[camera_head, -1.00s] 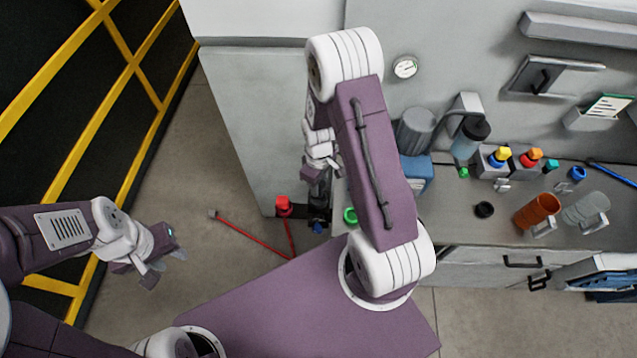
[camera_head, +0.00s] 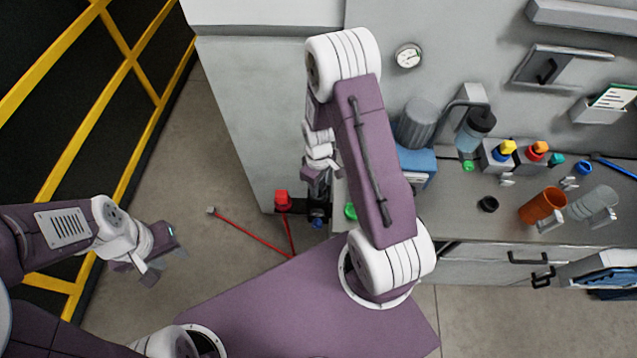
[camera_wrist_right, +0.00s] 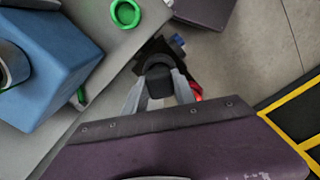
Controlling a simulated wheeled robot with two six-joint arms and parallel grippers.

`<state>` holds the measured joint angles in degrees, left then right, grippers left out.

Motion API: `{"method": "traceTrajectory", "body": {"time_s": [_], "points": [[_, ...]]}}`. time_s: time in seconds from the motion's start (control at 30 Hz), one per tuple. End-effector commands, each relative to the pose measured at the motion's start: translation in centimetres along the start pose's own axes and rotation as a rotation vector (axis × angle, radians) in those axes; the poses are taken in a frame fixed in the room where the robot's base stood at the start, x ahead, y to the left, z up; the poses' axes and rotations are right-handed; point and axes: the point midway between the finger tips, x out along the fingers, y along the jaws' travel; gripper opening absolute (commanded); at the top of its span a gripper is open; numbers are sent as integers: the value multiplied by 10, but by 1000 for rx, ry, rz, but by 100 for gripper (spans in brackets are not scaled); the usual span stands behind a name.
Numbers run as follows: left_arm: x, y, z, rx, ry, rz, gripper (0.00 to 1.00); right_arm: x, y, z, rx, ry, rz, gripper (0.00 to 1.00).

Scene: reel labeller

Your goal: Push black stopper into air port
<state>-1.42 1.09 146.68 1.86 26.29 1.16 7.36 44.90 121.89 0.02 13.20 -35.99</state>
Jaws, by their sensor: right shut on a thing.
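In the right wrist view my right gripper (camera_wrist_right: 158,92) is shut on the black stopper (camera_wrist_right: 160,79), with a grey finger on either side of it. A dark fitting with a blue part (camera_wrist_right: 178,41) lies just beyond the stopper. Whether the stopper touches it, and the air port's opening, I cannot tell. In the head view my right gripper (camera_head: 317,188) hangs beside the cabinet's edge, above a dark bracket that carries a red part (camera_head: 282,200) and a blue part (camera_head: 318,221). My left gripper (camera_head: 162,262) is open and empty over the floor.
The bench (camera_head: 450,225) holds a blue box (camera_head: 418,165), a green ring (camera_head: 350,211), a black ring (camera_head: 487,204), an orange cup (camera_head: 541,206) and several coloured caps. A red rod assembly (camera_head: 250,234) is low by the cabinet. A yellow-barred fence (camera_head: 112,85) stands at left.

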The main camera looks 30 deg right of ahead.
Motion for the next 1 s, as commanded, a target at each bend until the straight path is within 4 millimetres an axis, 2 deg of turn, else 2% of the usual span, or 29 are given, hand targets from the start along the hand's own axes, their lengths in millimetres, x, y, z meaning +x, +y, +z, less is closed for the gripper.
{"method": "traceTrajectory", "body": {"time_s": [0.17, 1.0], "points": [[7, 0, 1, 0, 0, 0, 36, 8, 0, 0, 0, 0, 0, 0], [7, 0, 1, 0, 0, 0, 36, 10, 0, 0, 0, 1, 1, 0]]}}
